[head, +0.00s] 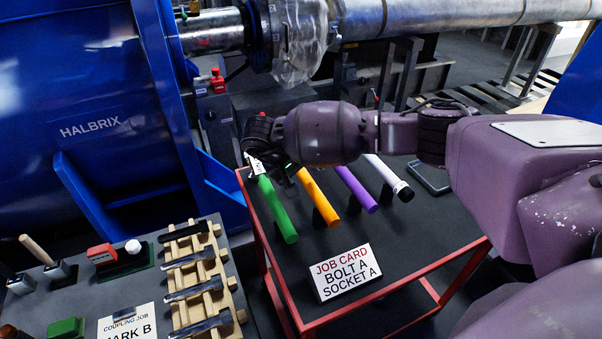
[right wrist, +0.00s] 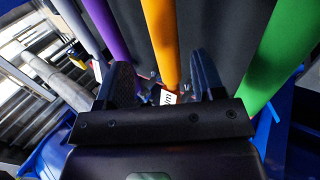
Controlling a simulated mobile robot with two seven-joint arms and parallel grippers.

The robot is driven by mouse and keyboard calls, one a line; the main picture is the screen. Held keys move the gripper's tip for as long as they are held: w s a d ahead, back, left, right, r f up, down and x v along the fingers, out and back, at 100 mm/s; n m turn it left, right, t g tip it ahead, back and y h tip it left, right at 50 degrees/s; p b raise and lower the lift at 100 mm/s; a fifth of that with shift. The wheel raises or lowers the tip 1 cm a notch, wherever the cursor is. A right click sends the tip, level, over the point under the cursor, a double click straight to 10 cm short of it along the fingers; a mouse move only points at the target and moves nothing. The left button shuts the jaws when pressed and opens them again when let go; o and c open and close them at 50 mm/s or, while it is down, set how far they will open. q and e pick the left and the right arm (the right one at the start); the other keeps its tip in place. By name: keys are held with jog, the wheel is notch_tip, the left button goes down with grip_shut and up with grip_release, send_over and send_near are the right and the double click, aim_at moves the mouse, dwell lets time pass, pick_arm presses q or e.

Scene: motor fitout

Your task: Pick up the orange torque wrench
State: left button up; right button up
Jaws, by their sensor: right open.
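The orange torque wrench (head: 319,198) lies on the dark top of the red-framed cart, between the green wrench (head: 278,210) and the purple wrench (head: 357,190). Its far end is hidden behind my right arm in the head view. My right gripper (head: 284,176) is over the far part of the wrenches, mostly hidden by its own wrist. In the right wrist view, the gripper (right wrist: 164,76) is open and empty, and the orange wrench (right wrist: 161,40) runs between its two fingers. A white tag (right wrist: 168,97) shows there. I cannot tell the remaining height. My left gripper is out of view.
A white-and-black tool (head: 388,177) and a dark flat device (head: 429,178) lie to the right on the cart (head: 400,250). A job card (head: 345,272) stands at the front. A wooden rack (head: 203,285) of tools is at left. A large pipe (head: 430,18) crosses behind.

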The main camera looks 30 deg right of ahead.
aim_at(307, 182)
jog(key=shift+w+a+x, duration=0.15)
jog(key=shift+x, duration=1.4)
jog(key=shift+w+a+x, duration=0.1)
jog(key=shift+w+x, duration=0.05)
jog(key=shift+x, duration=1.4)
jog(key=shift+f, duration=0.2)
jog(key=shift+r, duration=0.1)
grip_shut()
